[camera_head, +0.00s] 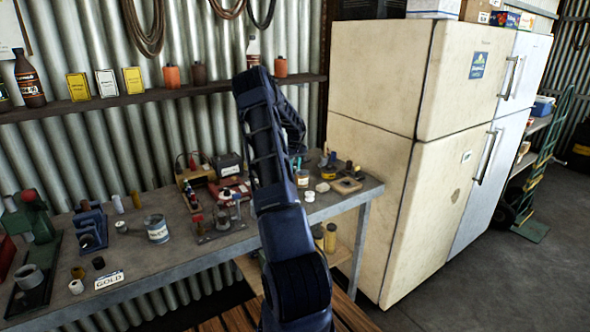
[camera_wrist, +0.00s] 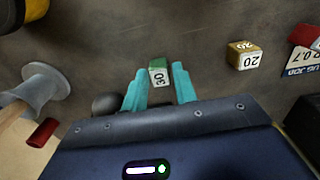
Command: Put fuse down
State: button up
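In the wrist view, a small fuse (camera_wrist: 158,74) with a green end and a white label reading "30" sits between the teal fingertips of my gripper (camera_wrist: 159,80). In the head view my arm reaches over the workbench (camera_head: 190,250), and the gripper and fuse are hidden or too small to make out.
A yellow fuse (camera_wrist: 245,56) labelled "20" lies to the right, with a red and white labelled box (camera_wrist: 300,62) beyond it. A grey flanged spool-like piece (camera_wrist: 40,85) and a red cylinder (camera_wrist: 42,132) are at left. A fridge (camera_head: 375,145) stands right of the bench.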

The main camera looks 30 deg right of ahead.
aim_at(295, 167)
notch_tip(295, 167, up, 11)
jog(key=s+a+r+t, duration=0.1)
jog(key=s+a+r, duration=0.3)
jog(key=a+r, duration=0.35)
jog(key=s+a+r, duration=0.4)
jog(key=a+r, duration=0.2)
jog(key=a, duration=0.2)
jog(key=s+a+r+t+y, duration=0.1)
jog(key=s+a+r, duration=0.2)
jog(key=s+a, duration=0.25)
jog(key=s+a+r+t, duration=0.1)
jog(key=s+a+r, duration=0.2)
jog(key=s+a, duration=0.3)
jog(key=s+a+f, duration=0.1)
jog(key=s+a, duration=0.7)
jog(key=s, duration=0.4)
jog(key=s+a+f+t+h, duration=0.1)
jog(key=s+a, duration=0.8)
jog(key=s, duration=0.4)
jog(key=shift+f+t, duration=0.25)
jog(key=shift+t, duration=0.05)
jog(key=shift+o, duration=0.2)
